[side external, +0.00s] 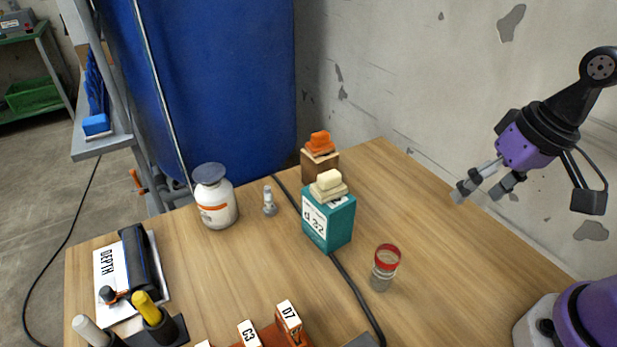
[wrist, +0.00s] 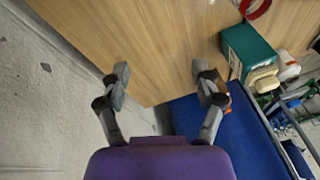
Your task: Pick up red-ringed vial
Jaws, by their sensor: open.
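The red-ringed vial (side external: 384,268) stands upright on the wooden table, a small clear cup with a red band at its rim. In the wrist view the red ring (wrist: 256,6) shows at the top edge, and the rest of the vial is cut off. My gripper (side external: 482,188) is open and empty, up and to the right of the vial in the side view, well apart from it.
A black cable (side external: 350,280) runs past the vial. A white jar (side external: 214,200) and small grey vial (side external: 269,203) stand farther left. The table's right side is clear.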

